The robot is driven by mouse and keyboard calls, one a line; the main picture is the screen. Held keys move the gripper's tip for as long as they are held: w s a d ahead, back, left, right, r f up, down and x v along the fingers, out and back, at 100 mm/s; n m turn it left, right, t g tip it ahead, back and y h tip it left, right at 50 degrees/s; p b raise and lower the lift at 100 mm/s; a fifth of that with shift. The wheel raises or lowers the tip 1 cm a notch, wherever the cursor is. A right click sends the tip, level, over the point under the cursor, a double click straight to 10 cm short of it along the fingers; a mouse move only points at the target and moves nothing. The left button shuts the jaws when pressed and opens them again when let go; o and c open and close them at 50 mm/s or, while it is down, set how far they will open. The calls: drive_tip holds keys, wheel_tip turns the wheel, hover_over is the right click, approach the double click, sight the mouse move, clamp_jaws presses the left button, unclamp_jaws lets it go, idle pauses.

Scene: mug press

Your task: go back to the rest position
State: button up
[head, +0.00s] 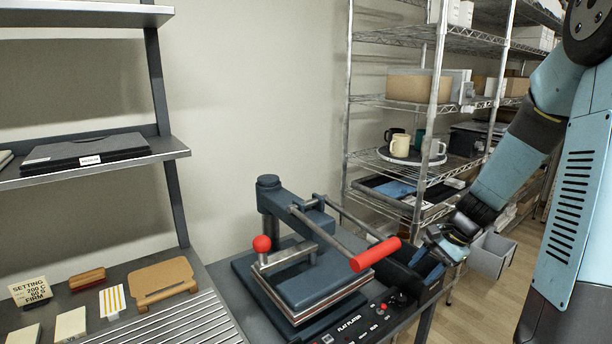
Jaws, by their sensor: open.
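My arm comes in from the right edge and reaches down to my gripper (438,243). It is just right of the heat press, close to the red handle grip, and looks empty. Its fingers are small and partly dark in this view, and they are open. The heat press (318,285) stands on the dark bench with its dark blue upper plate low over the base. Its long lever ends in a red grip (375,254) pointing to the right, and a red ball knob (262,243) stands at the left.
A dark bin (412,268) sits at the bench's right end, below my gripper. Behind stands a wire rack (437,100) with several mugs on a round tray (385,155). A grey bin (492,255) is beyond the bench. A grey shelf (110,165) is at left.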

drive_tip(key=s+a+r+n+t+h, duration=0.2)
drive_tip(key=s+r+n, duration=0.3)
drive_tip(key=s+r, duration=0.4)
drive_tip(key=s+a+r+n+t+h, duration=0.2)
drive_tip(key=s+r+n, duration=0.4)
drive_tip(key=s+r, duration=0.4)
wheel_tip(320, 180, up, 2)
drive_tip(key=shift+a+r+h, duration=0.2)
drive_tip(key=shift+a+h, duration=0.4)
drive_tip(key=shift+a, duration=0.3)
